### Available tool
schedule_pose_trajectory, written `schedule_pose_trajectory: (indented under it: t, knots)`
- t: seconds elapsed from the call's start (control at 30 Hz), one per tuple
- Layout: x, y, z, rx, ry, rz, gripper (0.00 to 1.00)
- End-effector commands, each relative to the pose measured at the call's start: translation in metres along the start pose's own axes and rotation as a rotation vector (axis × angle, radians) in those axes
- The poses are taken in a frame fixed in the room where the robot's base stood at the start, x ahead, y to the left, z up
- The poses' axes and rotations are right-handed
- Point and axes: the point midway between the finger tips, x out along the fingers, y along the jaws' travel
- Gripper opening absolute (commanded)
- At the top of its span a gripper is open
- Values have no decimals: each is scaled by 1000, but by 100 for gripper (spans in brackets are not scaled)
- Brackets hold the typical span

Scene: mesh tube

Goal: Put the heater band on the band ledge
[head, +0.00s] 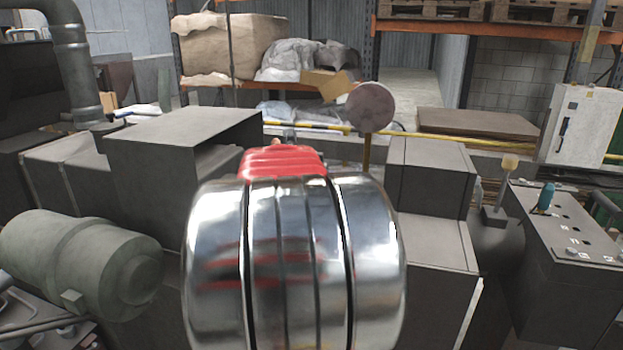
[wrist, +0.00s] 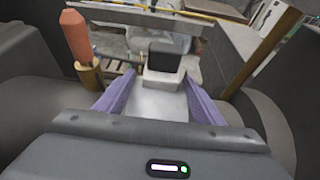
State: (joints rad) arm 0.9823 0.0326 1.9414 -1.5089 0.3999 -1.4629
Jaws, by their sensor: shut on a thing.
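My gripper (wrist: 160,78) shows in the wrist view, its two purple fingers shut on a small piece with a pale body and a dark grey face (wrist: 166,57). This piece seems to be the heater band, but its full shape is hidden. It sits between the fingertips and appears clear of other things. I cannot make out the band ledge for sure in either view. In the head view, a large shiny metal drum form with dark grooves and a red ribbed part fills the middle and hides what lies behind; my gripper is not visible there.
An orange-handled tool (wrist: 77,36) stands upright in a holder left of my gripper. Grey box-shaped housings (head: 185,140) and a green motor (head: 80,262) lie at the left. A control panel (head: 575,235) stands at the right. A round disc on a post (head: 370,107) rises behind.

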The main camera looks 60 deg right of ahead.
Motion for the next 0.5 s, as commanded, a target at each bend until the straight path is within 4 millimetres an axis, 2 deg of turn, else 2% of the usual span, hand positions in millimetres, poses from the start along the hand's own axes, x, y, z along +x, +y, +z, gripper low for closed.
schedule_pose_trajectory:
  t: [0.2,0.5]
  knots:
    - [3,0,-8,0,-5,1,13]
    - [4,0,-8,1,-5,1,13]
